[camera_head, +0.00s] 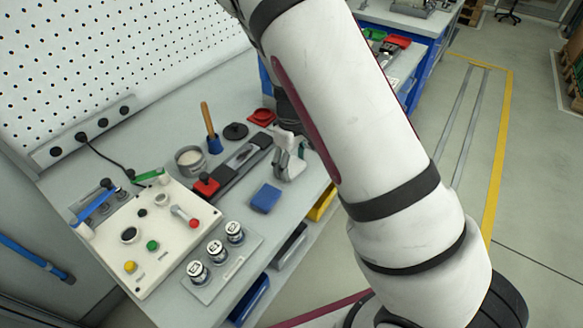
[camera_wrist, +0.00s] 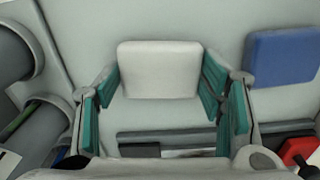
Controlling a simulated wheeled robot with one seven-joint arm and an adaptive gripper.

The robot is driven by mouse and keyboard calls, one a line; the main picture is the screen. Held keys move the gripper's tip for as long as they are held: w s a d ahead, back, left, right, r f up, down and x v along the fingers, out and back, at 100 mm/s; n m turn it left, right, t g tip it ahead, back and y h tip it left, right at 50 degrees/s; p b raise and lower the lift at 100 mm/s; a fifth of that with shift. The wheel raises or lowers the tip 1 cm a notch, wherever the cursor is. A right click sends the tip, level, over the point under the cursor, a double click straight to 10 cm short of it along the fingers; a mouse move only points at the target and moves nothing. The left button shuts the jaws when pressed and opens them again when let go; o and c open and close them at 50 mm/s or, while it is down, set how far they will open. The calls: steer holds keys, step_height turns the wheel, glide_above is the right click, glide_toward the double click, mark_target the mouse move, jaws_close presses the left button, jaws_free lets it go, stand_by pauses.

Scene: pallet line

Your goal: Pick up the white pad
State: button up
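The white pad (camera_wrist: 158,68) is a pale rounded block lying on the grey bench, in the upper middle of the wrist view. My gripper (camera_wrist: 160,82) is open, with its teal-lined fingers on either side of the pad. The fingertips are close to the pad's left and right edges; whether they touch it I cannot tell. In the head view my gripper (camera_head: 289,160) is low over the bench, and I cannot make out the pad apart from it there.
A blue pad (camera_head: 265,198) lies beside my gripper, also at the right of the wrist view (camera_wrist: 283,57). A dark rail (camera_head: 238,160) with a red part (camera_head: 206,184) is behind. A button panel (camera_head: 150,236) and white labelled cylinders (camera_head: 216,250) stand toward the left.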

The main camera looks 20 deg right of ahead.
mark_target(291, 165)
steer(key=shift+c, duration=0.2)
steer(key=shift+r, duration=0.6)
step_height(291, 165, up, 2)
steer(key=shift+r, duration=0.1)
steer(key=s+a, duration=0.2)
steer(key=s, duration=0.3)
steer(key=s+a+r, duration=0.1)
steer(key=s+a, duration=0.1)
steer(key=s, duration=0.2)
steer(key=s+a, duration=0.2)
steer(key=s, duration=0.3)
steer(key=shift+s+a+r, duration=0.25)
steer(key=shift+s+r, duration=0.05)
steer(key=shift+s, duration=0.05)
